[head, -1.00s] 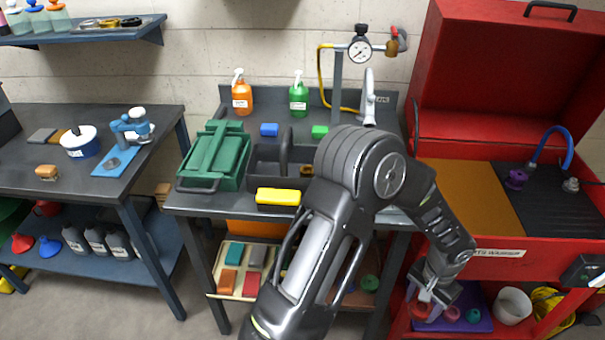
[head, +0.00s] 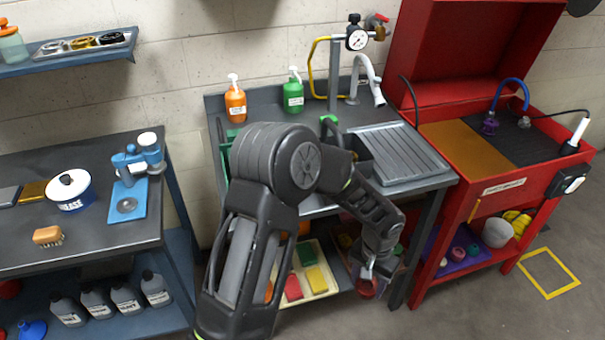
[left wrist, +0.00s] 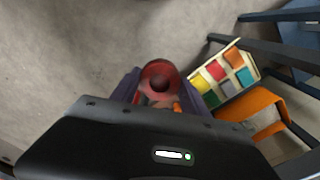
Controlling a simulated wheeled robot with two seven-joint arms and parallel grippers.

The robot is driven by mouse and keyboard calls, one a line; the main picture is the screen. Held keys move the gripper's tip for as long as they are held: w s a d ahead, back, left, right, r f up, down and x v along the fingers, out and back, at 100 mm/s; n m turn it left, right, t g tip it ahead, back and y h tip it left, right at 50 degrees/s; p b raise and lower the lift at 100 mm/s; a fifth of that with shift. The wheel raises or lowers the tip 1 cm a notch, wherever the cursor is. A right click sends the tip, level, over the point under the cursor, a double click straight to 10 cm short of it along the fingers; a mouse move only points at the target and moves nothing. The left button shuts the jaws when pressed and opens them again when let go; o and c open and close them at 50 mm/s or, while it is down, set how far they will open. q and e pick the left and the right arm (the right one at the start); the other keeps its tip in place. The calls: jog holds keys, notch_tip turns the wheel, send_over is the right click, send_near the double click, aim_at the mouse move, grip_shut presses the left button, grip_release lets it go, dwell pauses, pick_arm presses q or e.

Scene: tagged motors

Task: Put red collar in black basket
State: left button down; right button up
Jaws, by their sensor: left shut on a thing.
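The red collar (head: 367,288) is between the fingers of my left gripper (head: 367,274), low in front of the grey sink bench. It also shows in the left wrist view as a round red ring (left wrist: 160,78), with the dark gripper fingers (left wrist: 156,98) on both sides of it. The gripper is shut on it, above the floor. My right gripper is not in view.
The sink drainer (head: 395,152) is right of the basket. A tray of coloured blocks (head: 318,278) lies on the bench's lower shelf. The red parts washer (head: 490,190) stands right, with a purple mat (head: 440,262) below. A blue-legged table (head: 85,225) stands left. Floor is open at right.

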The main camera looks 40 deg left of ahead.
pick_arm(q)
jog(key=shift+s+a, duration=0.25)
jog(key=shift+s, duration=0.1)
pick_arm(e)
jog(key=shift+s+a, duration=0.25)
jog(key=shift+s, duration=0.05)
pick_arm(q)
jog(key=shift+w, duration=0.1)
